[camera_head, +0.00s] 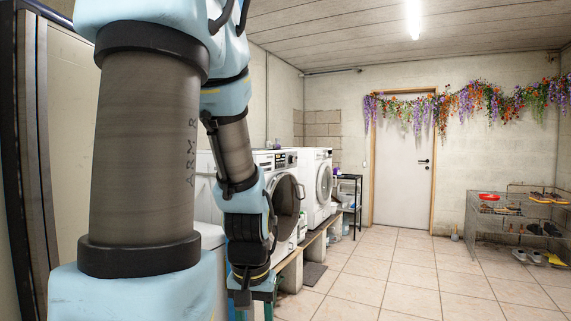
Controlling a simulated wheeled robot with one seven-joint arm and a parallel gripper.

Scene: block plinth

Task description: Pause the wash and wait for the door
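Two white front-loading washing machines stand in a row along the left wall. The nearer washing machine (285,163) has a dark round door (286,203) and a control panel (285,160) along its top front. My arm hides its left part. Its buttons and display are too small to read, and I cannot tell whether its door is fully shut. The farther washing machine (311,172) has a round door (324,184) with a pale rim that looks shut.
The machines stand on a raised block plinth (291,275). A white room door (403,165) in the back wall is shut. A wire shoe rack (500,228) stands at right. The tiled floor (400,270) between is clear.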

